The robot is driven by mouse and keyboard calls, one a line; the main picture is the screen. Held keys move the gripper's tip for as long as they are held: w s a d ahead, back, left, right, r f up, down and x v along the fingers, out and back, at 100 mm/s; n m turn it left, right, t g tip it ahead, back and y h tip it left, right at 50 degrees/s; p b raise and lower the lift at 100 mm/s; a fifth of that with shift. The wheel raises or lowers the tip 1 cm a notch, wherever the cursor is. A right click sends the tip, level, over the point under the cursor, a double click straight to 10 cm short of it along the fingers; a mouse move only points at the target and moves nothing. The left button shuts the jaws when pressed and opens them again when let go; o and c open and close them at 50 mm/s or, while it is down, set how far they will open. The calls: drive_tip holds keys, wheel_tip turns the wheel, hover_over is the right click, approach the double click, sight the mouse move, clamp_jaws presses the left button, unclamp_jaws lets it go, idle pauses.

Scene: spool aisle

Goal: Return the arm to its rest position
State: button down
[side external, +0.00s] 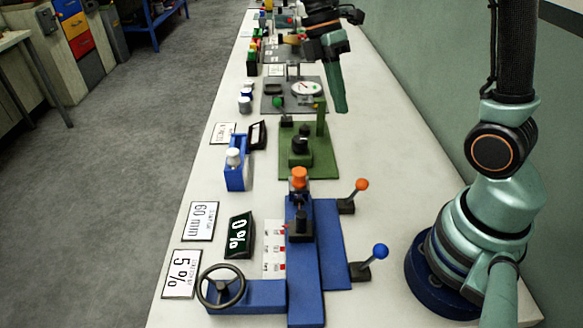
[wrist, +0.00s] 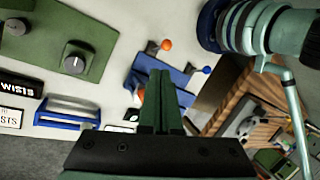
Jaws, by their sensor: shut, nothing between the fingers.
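My gripper (side external: 341,104) hangs above the back part of the long white bench in the side external view, its green fingers pointing down. The fingers are shut together with nothing between them. In the wrist view my gripper (wrist: 160,76) shows as two green fingers side by side, touching. The fingers look clear of the devices, though the exact height above the bench is hard to judge. Part of the blue machine behind the fingers is hidden in the wrist view.
A blue machine (side external: 331,243) with a handwheel (side external: 221,287), an orange-knobbed lever (side external: 361,185) and a blue-knobbed lever (side external: 379,252) stands at the front. A green device (side external: 321,165) with a post is behind it. Signs (side external: 199,221) line the left edge. A wall borders the right.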

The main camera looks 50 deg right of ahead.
drive_tip(key=s+a+r+m+t, duration=0.1)
drive_tip(key=m+t, duration=0.2)
drive_tip(key=m, duration=0.1)
drive_tip(key=s+a+r+m+t, duration=0.1)
drive_tip(key=m+t, duration=0.2)
drive_tip(key=m, duration=0.2)
drive_tip(key=s+r+m+t, duration=0.1)
drive_tip(key=r+m+t, duration=0.1)
drive_tip(key=m+t, duration=0.2)
drive_tip(key=shift+a+m, duration=0.4)
drive_tip(key=shift+m, duration=0.2)
